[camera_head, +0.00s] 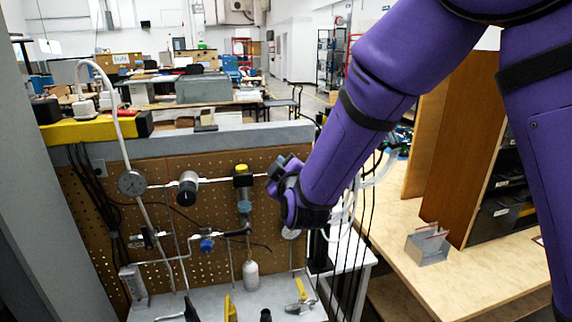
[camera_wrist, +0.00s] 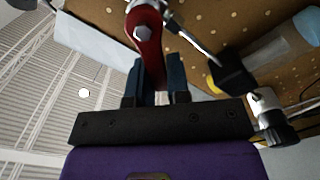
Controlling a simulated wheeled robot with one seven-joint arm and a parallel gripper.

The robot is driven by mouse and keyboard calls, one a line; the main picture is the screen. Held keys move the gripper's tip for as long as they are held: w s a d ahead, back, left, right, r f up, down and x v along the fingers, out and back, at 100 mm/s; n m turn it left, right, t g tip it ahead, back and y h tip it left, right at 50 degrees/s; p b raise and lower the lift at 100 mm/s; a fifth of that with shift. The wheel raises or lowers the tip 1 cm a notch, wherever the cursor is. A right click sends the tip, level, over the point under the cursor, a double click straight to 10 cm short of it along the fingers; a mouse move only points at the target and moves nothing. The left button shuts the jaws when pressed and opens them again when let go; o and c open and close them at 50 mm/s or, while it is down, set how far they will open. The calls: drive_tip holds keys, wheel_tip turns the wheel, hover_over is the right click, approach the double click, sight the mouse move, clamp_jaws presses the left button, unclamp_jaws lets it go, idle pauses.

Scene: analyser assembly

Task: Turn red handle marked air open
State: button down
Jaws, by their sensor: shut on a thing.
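The red handle (camera_wrist: 149,58) shows in the wrist view, with a silver hex nut at its pivot on a metal fitting. My gripper (camera_wrist: 153,82) is shut on the free end of the handle, with one dark finger on each side. In the head view my gripper (camera_head: 274,178) is at the right part of the pegboard panel, at the end of a thin horizontal pipe. The red handle is hidden there behind my gripper and wrist. Any marking on the handle cannot be read.
The pegboard (camera_head: 155,185) carries a pressure gauge (camera_head: 131,182), a black knob (camera_head: 187,190), a yellow-topped filter (camera_head: 243,188) and a blue valve (camera_head: 207,245). Clear hoses (camera_head: 347,207) and dark cables hang right of my wrist. A wooden bench (camera_head: 470,262) with a small metal bracket (camera_head: 428,246) stands at right.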

drive_tip(key=shift+s+a+f+n, duration=0.15)
drive_tip(key=shift+f+n, duration=0.4)
drive_tip(key=shift+n, duration=0.8)
drive_tip(key=shift+a+f+n, duration=0.25)
drive_tip(key=shift+f+n, duration=0.35)
drive_tip(key=shift+n, duration=0.8)
drive_tip(key=shift+s+a+f+n, duration=0.15)
drive_tip(key=shift+f+n, duration=0.4)
drive_tip(key=shift+n, duration=0.8)
drive_tip(key=shift+w, duration=0.1)
drive_tip(key=c, duration=1.1)
unclamp_jaws()
drive_tip(key=v, duration=1)
drive_tip(key=shift+s, duration=0.4)
